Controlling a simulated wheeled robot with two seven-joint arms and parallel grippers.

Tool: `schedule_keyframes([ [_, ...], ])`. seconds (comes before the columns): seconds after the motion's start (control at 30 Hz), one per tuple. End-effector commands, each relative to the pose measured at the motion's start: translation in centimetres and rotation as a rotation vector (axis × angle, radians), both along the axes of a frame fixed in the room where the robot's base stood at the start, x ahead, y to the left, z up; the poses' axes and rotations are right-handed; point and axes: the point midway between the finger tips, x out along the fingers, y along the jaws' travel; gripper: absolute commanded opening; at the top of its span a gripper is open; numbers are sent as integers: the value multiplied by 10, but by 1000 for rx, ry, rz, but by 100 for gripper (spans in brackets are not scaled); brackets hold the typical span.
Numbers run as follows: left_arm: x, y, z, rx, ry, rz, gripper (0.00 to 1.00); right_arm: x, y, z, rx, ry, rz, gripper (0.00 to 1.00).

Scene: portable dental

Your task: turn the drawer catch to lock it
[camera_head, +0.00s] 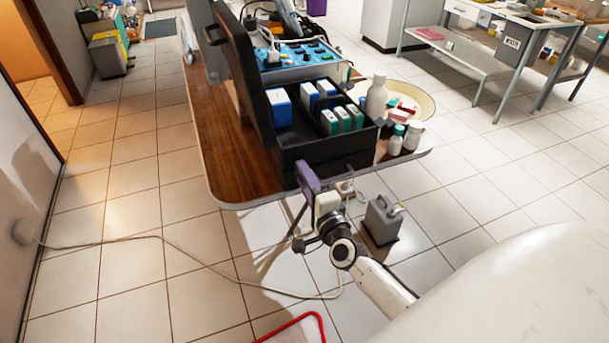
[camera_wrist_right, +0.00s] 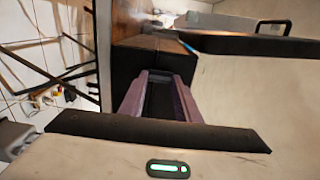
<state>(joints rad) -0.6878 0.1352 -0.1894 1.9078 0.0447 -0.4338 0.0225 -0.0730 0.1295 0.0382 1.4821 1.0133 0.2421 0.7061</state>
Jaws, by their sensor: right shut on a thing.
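The black case (camera_head: 312,153) with a raised lid stands at the front edge of the brown table, its front face towards me. My right gripper (camera_head: 306,176), with purple fingers, is at the lower left of that front face. In the right wrist view the purple fingers (camera_wrist_right: 160,92) reach up to the dark case (camera_wrist_right: 143,58) and are shut on the drawer catch. The catch itself is hidden between the fingers, so its angle cannot be told. My left gripper is in neither view.
The case holds blue-and-white and green-and-white boxes (camera_head: 340,120). White bottles (camera_head: 376,98) and a cream basin (camera_head: 425,95) stand to its right on the table (camera_head: 232,150). A grey container (camera_head: 382,220) stands on the floor below. A cable (camera_head: 190,258) crosses the tiles at left.

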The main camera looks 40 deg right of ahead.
Motion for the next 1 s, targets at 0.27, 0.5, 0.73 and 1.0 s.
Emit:
schedule_keyframes([
  [0.27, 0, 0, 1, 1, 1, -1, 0, -1, 0, -2, -18, 7, 0, 7],
  [0.5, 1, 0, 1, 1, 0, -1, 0, -1, 0, -2, -18, 7, 0, 31],
  [0.73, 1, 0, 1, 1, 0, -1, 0, 0, 0, -1, -16, 6, 0, 48],
  [1.0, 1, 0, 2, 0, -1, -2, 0, -8, 2, -1, -15, 5, 0, 48],
])
